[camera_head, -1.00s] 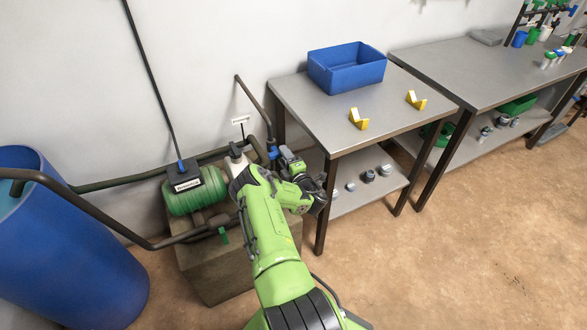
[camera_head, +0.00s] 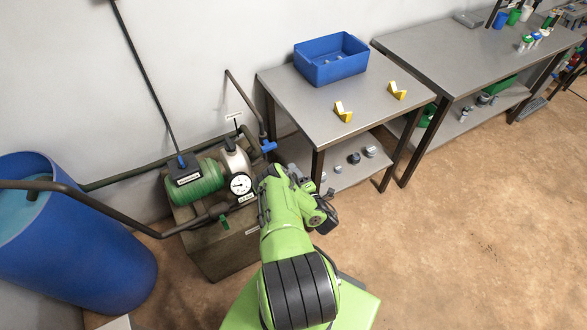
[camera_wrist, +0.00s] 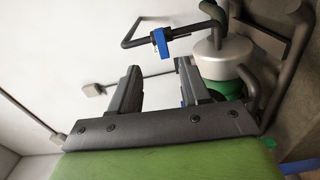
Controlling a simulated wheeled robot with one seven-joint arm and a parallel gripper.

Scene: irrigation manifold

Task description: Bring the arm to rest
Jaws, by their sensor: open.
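My green arm reaches forward from the bottom of the head view, its links folded beside the pump. My gripper is at the wrist end, largely hidden behind the arm in the head view. In the wrist view, my gripper (camera_wrist: 160,92) shows two dark fingers apart with nothing between them. Beyond the fingers are the white wall and a pipe with a blue valve (camera_wrist: 161,42). The same blue valve shows in the head view (camera_head: 268,146).
A green pump (camera_head: 200,183) with a gauge (camera_head: 240,184) sits on a block left of the arm. A blue barrel (camera_head: 85,255) stands at far left. A grey table (camera_head: 300,108) holds a blue bin (camera_head: 331,70) and two yellow brackets. The floor (camera_head: 470,240) at right is clear.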

